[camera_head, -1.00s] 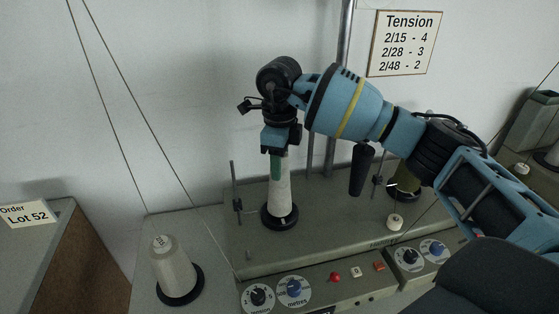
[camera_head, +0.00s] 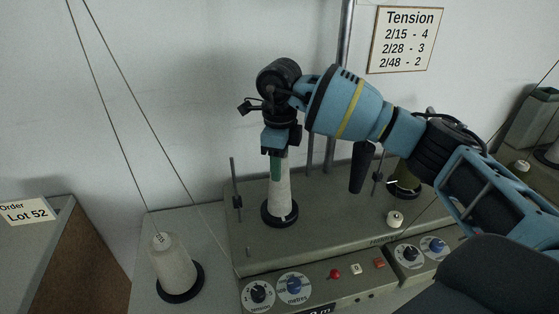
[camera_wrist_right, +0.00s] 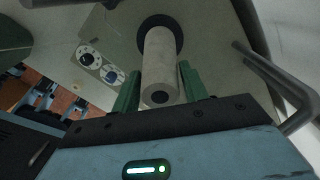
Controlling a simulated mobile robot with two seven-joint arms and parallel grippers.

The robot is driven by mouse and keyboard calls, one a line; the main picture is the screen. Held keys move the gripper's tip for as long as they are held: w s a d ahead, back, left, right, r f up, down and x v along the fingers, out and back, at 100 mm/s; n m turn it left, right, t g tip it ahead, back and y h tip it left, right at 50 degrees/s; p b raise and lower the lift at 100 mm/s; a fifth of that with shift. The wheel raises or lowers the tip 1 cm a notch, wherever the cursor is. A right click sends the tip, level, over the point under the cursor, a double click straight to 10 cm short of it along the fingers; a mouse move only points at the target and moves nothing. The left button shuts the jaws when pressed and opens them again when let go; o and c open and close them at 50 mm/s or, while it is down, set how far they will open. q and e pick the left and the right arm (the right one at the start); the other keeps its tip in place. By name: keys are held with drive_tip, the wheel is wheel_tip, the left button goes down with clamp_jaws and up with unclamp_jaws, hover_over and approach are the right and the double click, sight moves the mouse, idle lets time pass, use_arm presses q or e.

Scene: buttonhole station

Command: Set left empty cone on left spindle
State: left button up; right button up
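A bare pale cone (camera_head: 279,193) stands upright on a black round base at the left of the grey machine top. It also shows end-on in the right wrist view (camera_wrist_right: 160,66), with a dark round hole in its top. My right gripper (camera_head: 277,166) points down over the cone from above. In the wrist view its green fingers (camera_wrist_right: 160,88) lie on both sides of the cone's upper part, very close to it. Whether they press on it cannot be told. The spindle inside the cone is hidden. My left gripper is not in view.
A wound cream cone (camera_head: 172,264) sits on a black disc at the lower left, with threads rising from it. A thin guide post (camera_head: 236,201) stands just left of the bare cone. Dials (camera_head: 294,288) line the front.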

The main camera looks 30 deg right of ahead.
drive_tip(key=o, duration=0.4)
drive_tip(key=shift+r, duration=3.95)
